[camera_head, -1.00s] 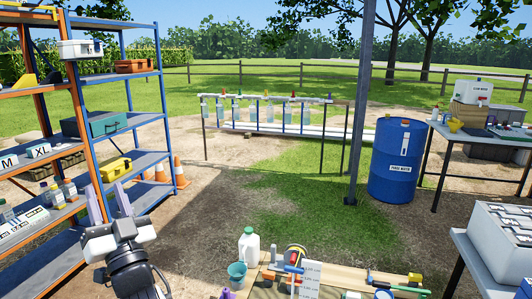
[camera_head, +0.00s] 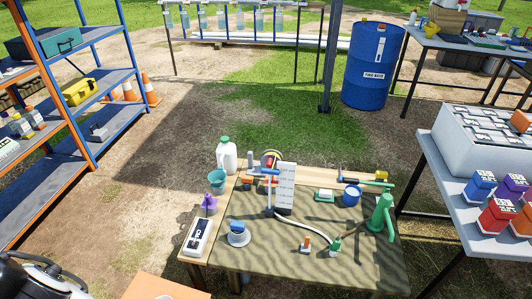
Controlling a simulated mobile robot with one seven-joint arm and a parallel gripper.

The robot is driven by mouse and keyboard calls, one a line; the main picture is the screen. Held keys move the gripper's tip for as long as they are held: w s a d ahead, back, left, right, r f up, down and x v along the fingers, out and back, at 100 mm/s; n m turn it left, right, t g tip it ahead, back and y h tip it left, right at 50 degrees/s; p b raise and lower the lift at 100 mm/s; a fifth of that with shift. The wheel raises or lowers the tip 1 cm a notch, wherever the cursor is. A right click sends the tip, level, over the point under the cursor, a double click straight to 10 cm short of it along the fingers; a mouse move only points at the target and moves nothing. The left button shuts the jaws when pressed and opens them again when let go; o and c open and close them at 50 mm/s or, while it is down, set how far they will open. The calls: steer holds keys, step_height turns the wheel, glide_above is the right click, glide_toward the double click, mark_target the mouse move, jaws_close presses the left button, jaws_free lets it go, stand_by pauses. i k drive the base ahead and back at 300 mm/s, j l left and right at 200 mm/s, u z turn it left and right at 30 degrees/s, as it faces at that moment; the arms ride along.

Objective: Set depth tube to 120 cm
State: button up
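A white upright board with rows of dark markings (camera_head: 286,187) stands near the back of a work table. The markings are too small to read. A blue tube-like piece (camera_head: 263,171) lies level at its left, with a vertical post below it. A pale hose (camera_head: 312,229) curves from near the board's foot toward the right. I cannot tell which of these is the depth tube or what depth it is set to. My gripper is out of view; only a part of my arm shows at the lower left corner.
The work table (camera_head: 262,260) also bears a white jug (camera_head: 226,155), a teal cup (camera_head: 217,181), a handheld meter (camera_head: 198,235), a green pump-like piece (camera_head: 382,216) and a blue cup (camera_head: 351,195). Shelving (camera_head: 95,80) stands left. A side table (camera_head: 470,222) with colored boxes stands right. Ground between is clear.

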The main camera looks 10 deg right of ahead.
mark_target(264, 171)
steer(key=i+z, duration=0.15)
steer(key=i, duration=0.8)
steer(key=l, duration=0.1)
